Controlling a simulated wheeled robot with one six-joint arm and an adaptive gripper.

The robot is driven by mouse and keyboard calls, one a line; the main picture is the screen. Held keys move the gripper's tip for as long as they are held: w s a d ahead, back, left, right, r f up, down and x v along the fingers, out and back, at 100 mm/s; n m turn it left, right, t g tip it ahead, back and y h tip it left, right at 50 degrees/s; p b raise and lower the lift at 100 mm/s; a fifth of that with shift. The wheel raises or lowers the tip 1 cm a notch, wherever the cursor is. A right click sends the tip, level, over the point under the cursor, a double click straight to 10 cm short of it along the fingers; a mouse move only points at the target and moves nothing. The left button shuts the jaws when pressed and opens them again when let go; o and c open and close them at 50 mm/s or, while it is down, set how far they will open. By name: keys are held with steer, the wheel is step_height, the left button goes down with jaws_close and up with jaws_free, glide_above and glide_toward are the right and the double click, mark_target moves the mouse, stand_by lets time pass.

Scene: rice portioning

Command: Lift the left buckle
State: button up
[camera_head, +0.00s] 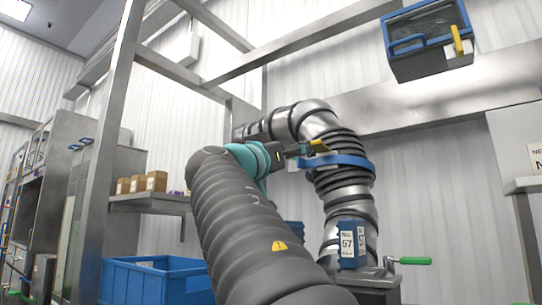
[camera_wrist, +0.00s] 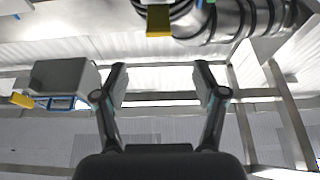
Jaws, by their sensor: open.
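The buckle, a yellow tab (camera_head: 318,146), sticks out at the left end of the blue clamp band (camera_head: 345,161) around the ribbed metal pipe. In the wrist view the yellow tab (camera_wrist: 159,20) is at the top centre, in line with the gap between my fingers and beyond their tips. My gripper (camera_head: 299,150) is beside the tab, on its left in the head view. In the wrist view my gripper (camera_wrist: 160,70) has its two fingers spread wide with nothing between them.
A box with a blue handle and yellow latch (camera_head: 428,48) hangs at upper right. A blue crate (camera_head: 150,284) and a shelf with cartons (camera_head: 156,181) are at left.

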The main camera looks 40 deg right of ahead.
mark_target(313, 143)
steer(key=p+x, duration=0.4)
steer(key=x, duration=0.9)
steer(key=shift+s+p, duration=0.1)
steer(key=shift+p, duration=0.3)
